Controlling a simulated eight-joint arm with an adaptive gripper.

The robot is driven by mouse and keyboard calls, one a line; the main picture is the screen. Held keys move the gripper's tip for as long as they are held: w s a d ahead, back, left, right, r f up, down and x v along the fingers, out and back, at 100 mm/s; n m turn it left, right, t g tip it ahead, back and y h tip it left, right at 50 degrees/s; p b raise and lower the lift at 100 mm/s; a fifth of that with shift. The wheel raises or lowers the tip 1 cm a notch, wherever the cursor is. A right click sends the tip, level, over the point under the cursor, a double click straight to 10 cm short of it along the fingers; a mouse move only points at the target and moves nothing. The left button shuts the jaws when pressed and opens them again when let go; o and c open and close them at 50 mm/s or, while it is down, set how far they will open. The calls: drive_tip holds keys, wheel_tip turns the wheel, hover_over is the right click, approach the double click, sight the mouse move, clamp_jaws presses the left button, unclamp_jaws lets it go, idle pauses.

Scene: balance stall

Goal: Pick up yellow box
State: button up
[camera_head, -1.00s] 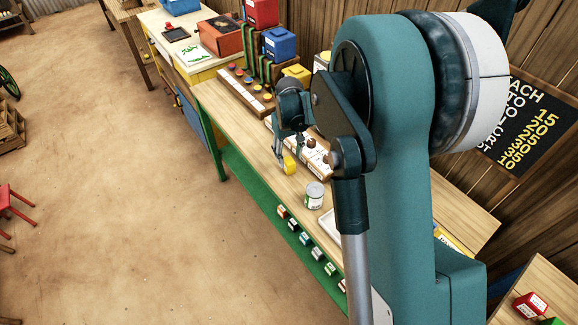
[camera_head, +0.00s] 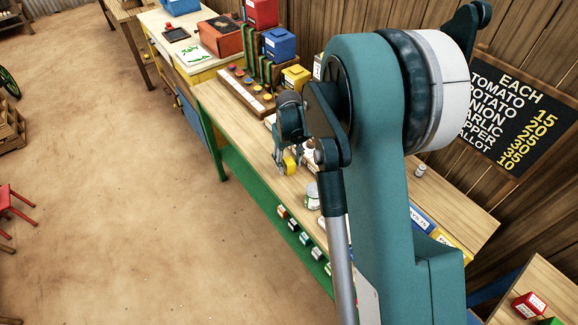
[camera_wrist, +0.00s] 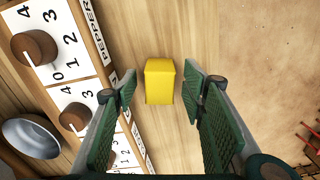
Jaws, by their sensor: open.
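A small yellow box (camera_wrist: 160,82) stands on the wooden counter (camera_wrist: 155,30). In the wrist view it lies ahead of my gripper (camera_wrist: 160,85), in the gap between the two green-padded fingers, with clear space on both sides. The fingers are apart and hold nothing. In the head view my gripper (camera_head: 287,168) is low over the counter, and the yellow box (camera_head: 290,165) shows partly behind its fingers. I cannot tell how far down the fingers reach beside it.
A dial board (camera_wrist: 75,45) with brown knobs and a metal bowl (camera_wrist: 32,136) lie left of the box in the wrist view. A can (camera_head: 312,196) stands nearby. Another yellow box (camera_head: 296,77) sits further back. The counter edge is to the right in the wrist view.

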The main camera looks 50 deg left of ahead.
drive_tip(key=shift+f, duration=0.75)
drive_tip(key=c, duration=1)
